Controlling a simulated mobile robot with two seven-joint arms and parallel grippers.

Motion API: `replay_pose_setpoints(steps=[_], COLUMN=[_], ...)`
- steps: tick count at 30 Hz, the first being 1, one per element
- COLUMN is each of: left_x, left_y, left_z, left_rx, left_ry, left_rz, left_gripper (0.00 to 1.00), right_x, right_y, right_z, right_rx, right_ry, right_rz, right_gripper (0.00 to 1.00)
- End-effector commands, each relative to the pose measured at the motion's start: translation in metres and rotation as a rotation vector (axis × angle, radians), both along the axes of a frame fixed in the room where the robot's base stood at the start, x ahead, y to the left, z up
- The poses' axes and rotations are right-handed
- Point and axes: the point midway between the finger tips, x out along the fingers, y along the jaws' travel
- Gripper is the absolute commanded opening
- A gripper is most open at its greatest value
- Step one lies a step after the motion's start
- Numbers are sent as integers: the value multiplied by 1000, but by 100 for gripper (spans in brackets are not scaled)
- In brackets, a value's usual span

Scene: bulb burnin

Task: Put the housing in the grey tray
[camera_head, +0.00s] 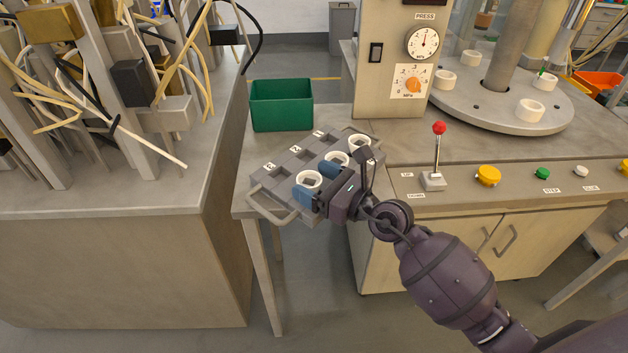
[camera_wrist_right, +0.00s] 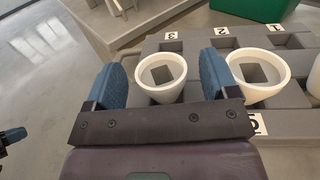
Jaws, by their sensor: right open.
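The grey tray (camera_head: 262,190) lies on the table corner left of the press, with numbered labels and square compartments. Three white ring-shaped housings sit along its right row: a near one (camera_head: 309,179), a middle one (camera_head: 336,159) and a far one (camera_head: 360,141). My right gripper (camera_head: 313,180) is open, its blue fingers on either side of the near housing. In the right wrist view this housing (camera_wrist_right: 161,88) shows between the fingers, with a gap to each; contact is not visible. A dark part with a blue tip (camera_wrist_right: 14,134), perhaps my left gripper, shows at the left edge there.
A green bin (camera_head: 282,105) stands behind the tray. The press panel with a red-knobbed lever (camera_head: 438,128) and a round turntable (camera_head: 505,118) carrying more white rings are to the right. A wire-cluttered bench (camera_head: 215,150) stands left, across a narrow gap.

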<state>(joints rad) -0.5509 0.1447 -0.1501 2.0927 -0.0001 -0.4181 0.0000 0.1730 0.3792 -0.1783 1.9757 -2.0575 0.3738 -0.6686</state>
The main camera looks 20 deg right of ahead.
Motion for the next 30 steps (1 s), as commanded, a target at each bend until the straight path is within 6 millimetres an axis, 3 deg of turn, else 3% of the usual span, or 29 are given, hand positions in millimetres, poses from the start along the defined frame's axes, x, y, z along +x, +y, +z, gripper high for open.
replay_pose_setpoints(steps=[16,21,30], left_x=[-5,-4,-2], left_y=[2,2,2], left_z=[-11,-12,-11], left_rx=[7,9,9], left_ry=[19,19,15], left_rz=[-6,-10,-10], left_gripper=[0,0,0], right_x=[-79,-91,-97], right_y=[-55,-63,-66], right_z=[-5,-3,-3], right_rx=[-5,-2,44], right_ry=[7,5,21], right_rz=[-1,0,-8], right_gripper=[80,80,80])
